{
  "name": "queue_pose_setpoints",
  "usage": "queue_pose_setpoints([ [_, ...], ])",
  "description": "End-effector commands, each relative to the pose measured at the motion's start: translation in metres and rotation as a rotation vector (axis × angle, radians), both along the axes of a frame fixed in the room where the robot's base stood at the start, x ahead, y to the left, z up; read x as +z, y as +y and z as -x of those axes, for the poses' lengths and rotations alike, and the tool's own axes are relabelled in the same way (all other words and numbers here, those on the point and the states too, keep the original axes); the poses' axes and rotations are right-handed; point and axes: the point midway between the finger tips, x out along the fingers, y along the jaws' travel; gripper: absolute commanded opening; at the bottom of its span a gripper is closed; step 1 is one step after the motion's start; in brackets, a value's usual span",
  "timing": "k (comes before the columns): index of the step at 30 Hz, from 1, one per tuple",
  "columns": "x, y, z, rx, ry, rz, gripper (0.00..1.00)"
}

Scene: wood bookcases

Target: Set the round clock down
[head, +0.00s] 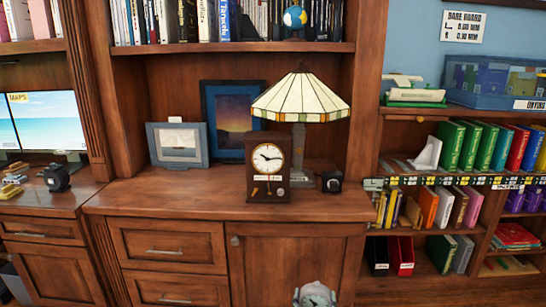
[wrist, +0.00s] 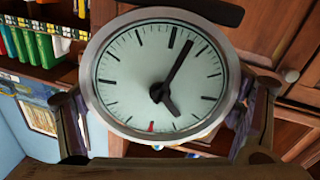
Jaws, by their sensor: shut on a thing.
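The round clock (wrist: 130,75) has a silver rim, a pale face, dark hands and a small red mark. It fills the middle of the wrist view, its face toward the camera. My gripper (wrist: 163,100) is shut on it, with a finger at each side of the rim.
The wooden desktop (head: 150,195) holds a square wooden clock (head: 268,165), a stained-glass lamp (head: 301,98), two picture frames and a small dark object (head: 332,181). Its front left part is bare. Shelves of books and binders (head: 450,145) stand at right.

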Motion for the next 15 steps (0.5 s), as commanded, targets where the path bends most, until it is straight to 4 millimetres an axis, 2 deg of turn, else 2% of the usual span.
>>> queue_pose_setpoints([
  [1, -0.011, 0.008, 0.007, 0.009, 0.002, 0.001, 0.43],
  [3, -0.02, 0.017, 0.014, 0.018, 0.0, 0.001, 0.43],
  [12, -0.04, 0.039, 0.029, 0.048, -0.002, 0.002, 0.43],
  [15, -0.065, 0.058, 0.049, 0.072, 0.005, -0.003, 0.43],
])
